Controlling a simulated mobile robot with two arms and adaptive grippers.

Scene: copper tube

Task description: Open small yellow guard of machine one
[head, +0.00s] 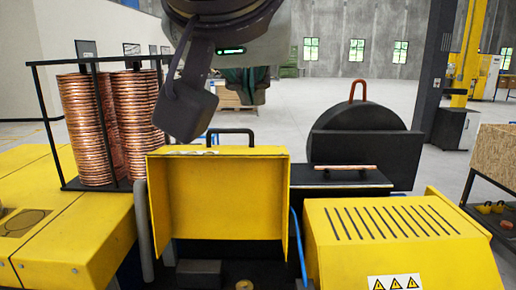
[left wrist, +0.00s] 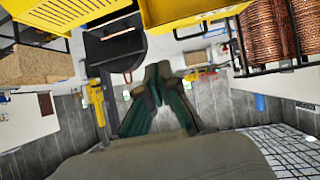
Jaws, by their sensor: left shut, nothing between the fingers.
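The small yellow guard (head: 220,200) stands raised in the middle of the head view, with its hollow inner side facing me. Its black handle (head: 231,132) sticks up at the top edge. In the left wrist view a yellow panel, apparently the guard (left wrist: 185,10), shows at the top edge. My left gripper (head: 245,88) is above and beyond the handle, apart from it. In the left wrist view the green-grey fingers of this gripper (left wrist: 164,72) come together at their tips with nothing between them. My right gripper is in neither view.
Copper tube coils (head: 90,130) stand in a black rack at the left. A slotted yellow cover (head: 400,235) is at the right. A black round housing (head: 365,140) with a red loop and a copper piece (head: 345,167) lie behind it. Open floor lies beyond.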

